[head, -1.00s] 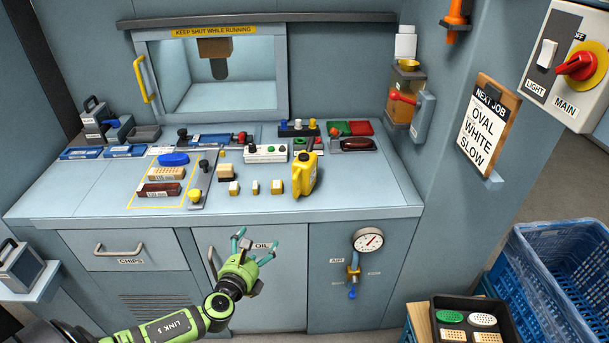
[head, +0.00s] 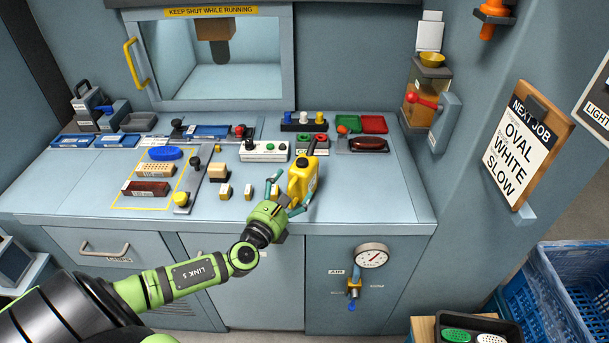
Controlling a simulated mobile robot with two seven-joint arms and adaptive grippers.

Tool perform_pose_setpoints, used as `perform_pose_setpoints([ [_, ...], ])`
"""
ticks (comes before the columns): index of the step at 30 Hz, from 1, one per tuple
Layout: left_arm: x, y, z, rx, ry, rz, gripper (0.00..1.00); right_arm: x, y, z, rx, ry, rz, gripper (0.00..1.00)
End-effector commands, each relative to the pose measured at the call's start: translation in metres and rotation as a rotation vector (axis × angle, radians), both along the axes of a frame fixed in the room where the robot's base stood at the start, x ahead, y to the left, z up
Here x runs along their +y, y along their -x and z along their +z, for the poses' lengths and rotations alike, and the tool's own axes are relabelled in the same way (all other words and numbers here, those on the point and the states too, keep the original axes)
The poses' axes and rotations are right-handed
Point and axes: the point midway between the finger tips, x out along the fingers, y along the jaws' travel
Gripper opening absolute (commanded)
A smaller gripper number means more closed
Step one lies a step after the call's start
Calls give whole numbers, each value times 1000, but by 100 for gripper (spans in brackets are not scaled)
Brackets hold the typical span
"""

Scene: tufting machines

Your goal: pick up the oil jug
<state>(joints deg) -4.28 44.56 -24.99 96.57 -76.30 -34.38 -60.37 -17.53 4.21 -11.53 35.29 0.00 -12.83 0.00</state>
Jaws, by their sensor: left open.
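The oil jug (head: 301,180) is yellow with a dark cap and stands upright near the front edge of the worktop, right of centre. My left gripper (head: 288,190) is green with teal fingers. It is open at the jug, one finger on the jug's left side and the other in front near its lower right. I cannot tell whether the fingers touch the jug. The lower part of the jug is partly covered by the gripper. My right gripper is out of view.
Small blocks (head: 225,191) stand just left of the jug, and a white button box (head: 264,151) is behind it. A dark red brush (head: 369,144) lies to the right. The worktop's right front (head: 385,195) is clear. Blue crates (head: 570,285) stand at lower right.

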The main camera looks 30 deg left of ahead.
Motion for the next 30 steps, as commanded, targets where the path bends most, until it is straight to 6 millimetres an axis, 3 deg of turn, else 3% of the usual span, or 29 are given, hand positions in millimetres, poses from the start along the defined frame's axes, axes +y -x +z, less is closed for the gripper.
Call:
perform_pose_setpoints([
  [4,3,-24,2,-3,0,2,90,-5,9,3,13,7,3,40],
  [9,6,-44,1,-2,0,1,90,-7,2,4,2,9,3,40],
  [18,6,-47,0,0,1,-1,90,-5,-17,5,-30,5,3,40],
  [23,6,-47,0,0,1,0,26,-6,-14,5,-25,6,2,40],
  [30,7,-48,2,-4,0,1,24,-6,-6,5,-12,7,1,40],
])
